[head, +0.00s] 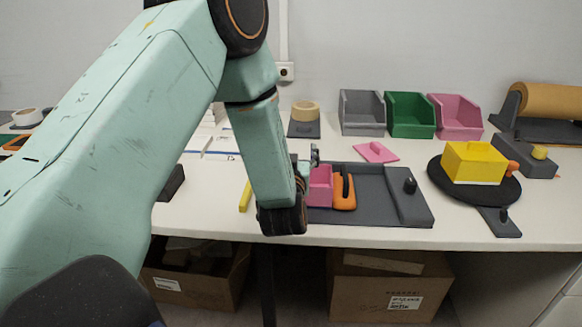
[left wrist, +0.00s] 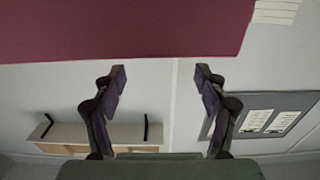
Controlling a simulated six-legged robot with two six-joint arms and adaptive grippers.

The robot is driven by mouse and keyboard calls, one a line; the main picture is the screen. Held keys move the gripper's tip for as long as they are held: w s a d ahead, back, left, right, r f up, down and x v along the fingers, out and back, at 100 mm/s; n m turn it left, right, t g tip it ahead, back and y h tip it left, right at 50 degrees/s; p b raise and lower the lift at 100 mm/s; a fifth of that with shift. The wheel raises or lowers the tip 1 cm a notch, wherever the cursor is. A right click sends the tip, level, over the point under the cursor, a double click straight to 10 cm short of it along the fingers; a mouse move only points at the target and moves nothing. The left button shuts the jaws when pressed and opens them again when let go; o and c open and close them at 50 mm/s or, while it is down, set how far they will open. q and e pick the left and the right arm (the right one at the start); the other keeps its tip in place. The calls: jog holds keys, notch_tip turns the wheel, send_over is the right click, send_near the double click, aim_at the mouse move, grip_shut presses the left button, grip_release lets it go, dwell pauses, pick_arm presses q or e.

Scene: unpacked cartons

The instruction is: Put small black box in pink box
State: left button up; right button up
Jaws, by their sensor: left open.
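A small dark block (head: 171,183), which looks like the small black box, lies on the table beside my left arm, which hides part of it. A pink open bin (head: 460,117) stands at the back right of the table. A smaller pink box (head: 320,187) sits on the dark tray, just right of my left wrist. My left gripper is mostly hidden by its own wrist in the head view. In the left wrist view its fingers (left wrist: 160,76) are wide apart with nothing between them. A dark pink surface (left wrist: 120,28) fills the top of that view; I cannot tell what it is.
A grey bin (head: 362,112) and a green bin (head: 410,115) stand beside the pink bin. An orange tool (head: 344,190) lies on the dark tray (head: 410,208). A yellow box (head: 474,163) rests on a black round plate (head: 438,178). The table's front edge is close.

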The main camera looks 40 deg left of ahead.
pick_arm(q)
jog(key=v, duration=1.2)
jog(key=shift+p, duration=0.35)
